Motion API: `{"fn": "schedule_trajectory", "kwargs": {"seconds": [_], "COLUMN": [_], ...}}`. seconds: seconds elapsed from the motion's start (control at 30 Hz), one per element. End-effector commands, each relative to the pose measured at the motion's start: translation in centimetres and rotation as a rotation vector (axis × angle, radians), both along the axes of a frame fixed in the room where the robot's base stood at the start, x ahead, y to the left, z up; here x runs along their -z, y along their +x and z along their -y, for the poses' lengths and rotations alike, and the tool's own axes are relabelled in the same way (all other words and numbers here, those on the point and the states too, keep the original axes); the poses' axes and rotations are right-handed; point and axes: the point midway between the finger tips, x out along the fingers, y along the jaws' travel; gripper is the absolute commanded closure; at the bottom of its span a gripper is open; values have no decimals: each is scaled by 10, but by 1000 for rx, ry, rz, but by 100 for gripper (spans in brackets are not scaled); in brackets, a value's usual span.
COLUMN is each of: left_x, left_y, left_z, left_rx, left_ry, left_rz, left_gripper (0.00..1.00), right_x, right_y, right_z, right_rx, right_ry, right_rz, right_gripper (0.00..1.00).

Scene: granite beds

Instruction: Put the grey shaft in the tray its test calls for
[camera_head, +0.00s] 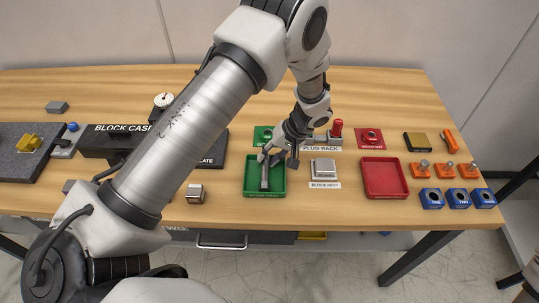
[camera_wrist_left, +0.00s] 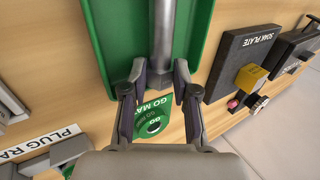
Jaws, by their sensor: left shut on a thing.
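My left gripper (camera_head: 271,158) is over the back end of the green tray (camera_head: 247,187). It is shut on the grey shaft (camera_head: 265,178), whose free end points toward the front of that tray. In the left wrist view the shaft (camera_wrist_left: 161,35) runs from between the fingertips (camera_wrist_left: 159,72) along the middle of the green tray (camera_wrist_left: 199,30). I cannot tell whether the shaft touches the tray floor. A red tray (camera_head: 385,195) to the right looks empty. My right gripper is not in view.
The block nest (camera_head: 323,169) stands between the trays. The plug rack with a red-handled plug (camera_head: 337,129) and a red mat (camera_head: 370,138) are behind. Blue blocks (camera_head: 457,197) sit at right.

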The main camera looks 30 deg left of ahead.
Motion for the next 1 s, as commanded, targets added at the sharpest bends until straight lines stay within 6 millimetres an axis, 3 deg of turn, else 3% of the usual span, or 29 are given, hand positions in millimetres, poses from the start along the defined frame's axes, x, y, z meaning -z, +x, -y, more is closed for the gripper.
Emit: {"fn": "schedule_trajectory", "kwargs": {"seconds": [0.87, 0.9, 0.93, 1.0], "left_x": [8, 7, 7, 7], "left_y": [0, 0, 0, 0], "left_z": [0, 0, 0, 0], "left_rx": [0, 0, 0, 0], "left_ry": [0, 0, 0, 0], "left_rz": [0, 0, 0, 0], "left_gripper": [100, 57, 47, 42], "right_x": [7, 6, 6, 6], "right_y": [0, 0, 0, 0], "right_z": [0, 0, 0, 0], "right_rx": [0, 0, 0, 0], "right_ry": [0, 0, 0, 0], "right_rz": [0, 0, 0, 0], "right_gripper": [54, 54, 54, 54]}}
